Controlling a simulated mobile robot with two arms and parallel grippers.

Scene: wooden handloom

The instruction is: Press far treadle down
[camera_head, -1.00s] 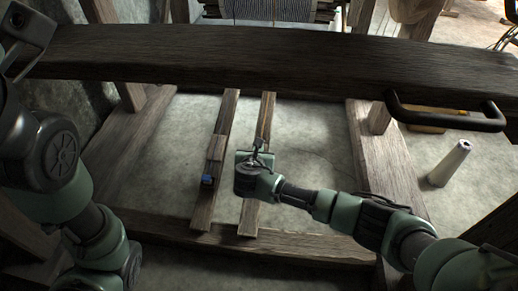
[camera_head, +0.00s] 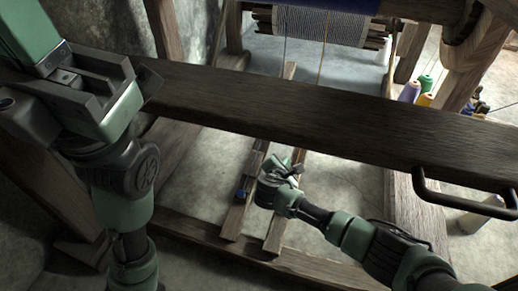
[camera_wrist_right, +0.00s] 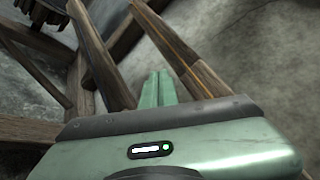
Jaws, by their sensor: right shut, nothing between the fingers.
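Two long narrow wooden treadles lie side by side below the dark beam in the head view: the left treadle (camera_head: 237,213), with a small blue piece on it, and the right treadle (camera_head: 275,236). I cannot tell which is the far one. My right gripper (camera_head: 296,166) is shut and empty, over the right treadle and hiding part of it. In the right wrist view its green fingers (camera_wrist_right: 160,78) are together, between two wooden bars (camera_wrist_right: 178,50) as seen; contact cannot be judged. My left gripper (camera_head: 140,82) is raised at the upper left; its jaws are unclear.
The thick dark beam (camera_head: 300,115) crosses above the treadles, with a black handle (camera_head: 455,203) at right. A low frame bar (camera_head: 210,238) runs in front. The warp roll (camera_head: 318,24) and coloured spools (camera_head: 424,100) stand behind. Bare floor (camera_head: 345,190) lies right of the treadles.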

